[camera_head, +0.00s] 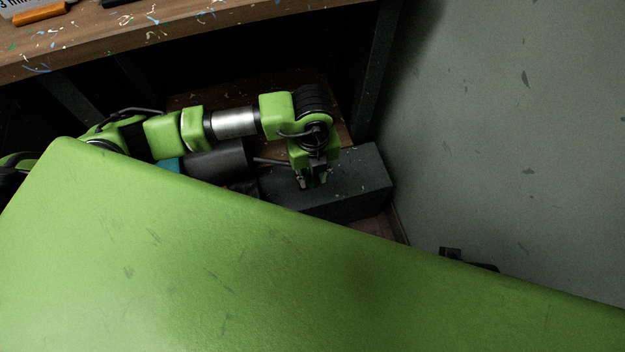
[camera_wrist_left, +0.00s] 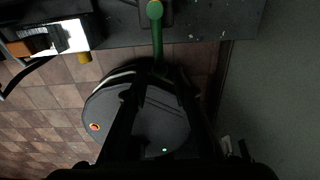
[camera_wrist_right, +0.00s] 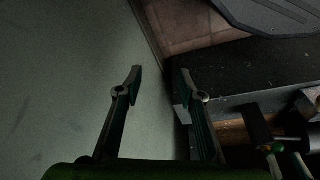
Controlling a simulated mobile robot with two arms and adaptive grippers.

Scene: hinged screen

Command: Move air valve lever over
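The air valve lever looks to be the green rod with a round green end (camera_wrist_left: 157,35) at the top of the left wrist view, against the dark box. My left gripper (camera_head: 312,181) is over the dark box in the head view. Its fingers stand apart, and the lever's lower end points toward the space between them in the left wrist view; contact cannot be told. My right gripper (camera_wrist_right: 161,73) is open and empty, between the grey wall and the dark box. A small green round end (camera_wrist_right: 278,147) shows at the lower right of the right wrist view, possibly the lever.
The dark box (camera_head: 360,185) stands on the floor beside the grey wall (camera_head: 520,110). A paint-spotted wooden bench (camera_head: 180,32) runs along the upper left. A large green surface fills the lower head view and hides much of the floor.

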